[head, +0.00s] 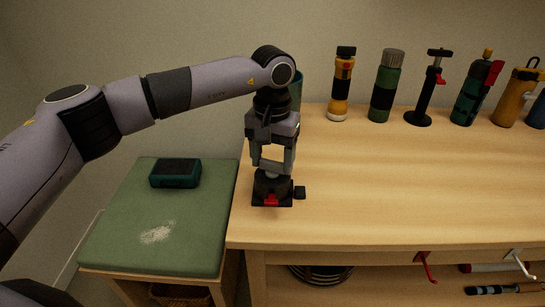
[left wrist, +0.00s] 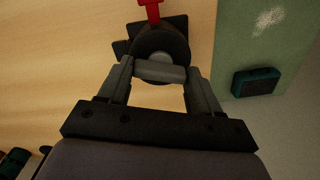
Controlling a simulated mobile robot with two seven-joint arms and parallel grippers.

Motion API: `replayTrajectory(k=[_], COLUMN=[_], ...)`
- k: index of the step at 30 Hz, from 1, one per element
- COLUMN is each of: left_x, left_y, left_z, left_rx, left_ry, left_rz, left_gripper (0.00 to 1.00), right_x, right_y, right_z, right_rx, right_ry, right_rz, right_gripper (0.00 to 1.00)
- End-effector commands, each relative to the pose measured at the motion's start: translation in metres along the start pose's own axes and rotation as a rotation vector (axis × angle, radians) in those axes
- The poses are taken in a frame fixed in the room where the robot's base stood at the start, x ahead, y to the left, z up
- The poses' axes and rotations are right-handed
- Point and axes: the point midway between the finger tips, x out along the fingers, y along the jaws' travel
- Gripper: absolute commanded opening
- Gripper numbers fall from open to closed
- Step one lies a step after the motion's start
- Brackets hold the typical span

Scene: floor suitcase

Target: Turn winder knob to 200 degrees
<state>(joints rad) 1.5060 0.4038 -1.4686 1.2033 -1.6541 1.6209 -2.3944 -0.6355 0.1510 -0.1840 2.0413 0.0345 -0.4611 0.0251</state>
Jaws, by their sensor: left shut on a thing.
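The winder (head: 272,190) is a small dark device near the left front part of the wooden table. It has a round dark knob (left wrist: 160,44) with a grey bar across it, and a red piece (head: 271,200) faces the table's front edge. The red piece also shows at the top of the left wrist view (left wrist: 150,10). My left gripper (head: 272,170) points straight down over the winder. Its fingers (left wrist: 160,72) are shut on the knob's grey bar. The fingertips partly hide the knob's top, and I cannot read its angle. My right gripper is not in view.
Several bottles and tools, among them an orange flask (head: 341,88) and a green bottle (head: 385,88), stand along the table's back. The table (head: 400,185) is clear in the middle. A green-topped bench (head: 195,235) at left holds a dark teal box (head: 175,173).

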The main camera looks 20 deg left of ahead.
Motion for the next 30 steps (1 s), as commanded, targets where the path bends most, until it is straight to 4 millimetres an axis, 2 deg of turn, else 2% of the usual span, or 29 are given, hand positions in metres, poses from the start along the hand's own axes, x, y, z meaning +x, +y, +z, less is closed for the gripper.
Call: replayTrajectory(k=[18,19,21,30], left_x=[-0.0018,-0.0018,-0.0017,-0.0025], left_y=[0.0003,0.0003,0.0003,0.0002], left_z=[-0.0005,-0.0005,-0.0005,-0.0003], left_rx=[0.042,0.041,0.04,0.038], left_ry=[0.003,0.003,0.003,0.001], left_rz=[0.001,0.001,0.001,0.001], left_gripper=[0.33,0.74,0.89,0.89], right_x=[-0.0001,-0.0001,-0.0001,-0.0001], right_y=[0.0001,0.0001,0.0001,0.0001], right_z=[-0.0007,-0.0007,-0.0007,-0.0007], right_rx=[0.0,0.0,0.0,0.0], right_ry=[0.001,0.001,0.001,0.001], right_rz=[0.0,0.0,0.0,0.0], right_gripper=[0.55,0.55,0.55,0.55])
